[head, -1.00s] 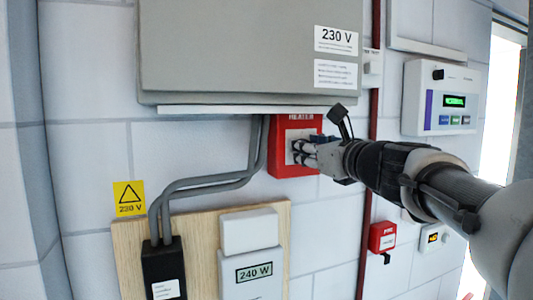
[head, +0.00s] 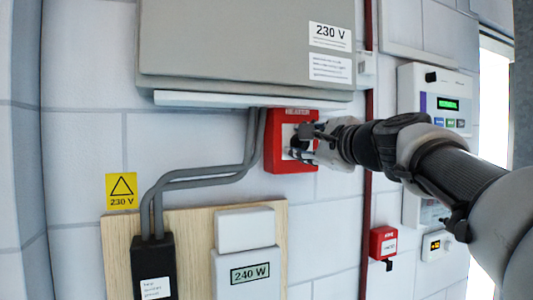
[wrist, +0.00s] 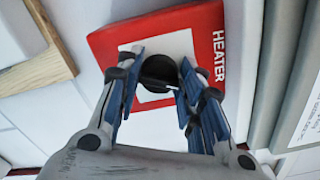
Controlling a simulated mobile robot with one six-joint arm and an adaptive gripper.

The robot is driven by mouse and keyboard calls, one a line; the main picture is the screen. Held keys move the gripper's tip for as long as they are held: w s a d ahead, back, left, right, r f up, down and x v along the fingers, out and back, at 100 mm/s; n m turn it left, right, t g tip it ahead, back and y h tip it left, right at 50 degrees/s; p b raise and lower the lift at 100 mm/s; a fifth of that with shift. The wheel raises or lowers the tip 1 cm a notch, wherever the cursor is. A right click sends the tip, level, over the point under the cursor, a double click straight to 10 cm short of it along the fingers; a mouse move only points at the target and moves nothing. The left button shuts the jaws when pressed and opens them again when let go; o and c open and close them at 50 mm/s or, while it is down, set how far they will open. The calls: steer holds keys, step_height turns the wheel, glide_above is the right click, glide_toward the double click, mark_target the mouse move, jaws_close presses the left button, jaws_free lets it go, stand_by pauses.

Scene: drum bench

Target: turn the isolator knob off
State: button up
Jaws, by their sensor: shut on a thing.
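The isolator is a red box marked HEATER (head: 280,125) with a white face, on the wall below the grey cabinet. In the wrist view the red box (wrist: 205,45) shows its round black knob (wrist: 158,72) at the centre. My gripper (wrist: 160,78) has one blue-padded finger on each side of the knob and is shut on it. In the head view my gripper (head: 299,152) reaches the box from the right and hides the knob. The knob's exact pointer position cannot be told.
The grey 230 V cabinet (head: 235,45) overhangs the box closely. Grey conduits (head: 205,172) run to its left. Below, a wooden board (head: 195,222) carries a meter reading 240 W (head: 248,273). A red pipe (head: 367,215) and small red box (head: 383,242) are at right.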

steer(key=n+b, duration=0.2)
steer(key=n, duration=0.2)
steer(key=shift+f+n+b, duration=0.1)
steer(key=shift+n+b, duration=0.25)
steer(key=shift+n, duration=0.05)
stand_by(0.4)
steer(key=o, duration=1)
steer(key=shift+o, duration=0.2)
steer(key=v, duration=0.7)
steer(key=shift+s, duration=0.25)
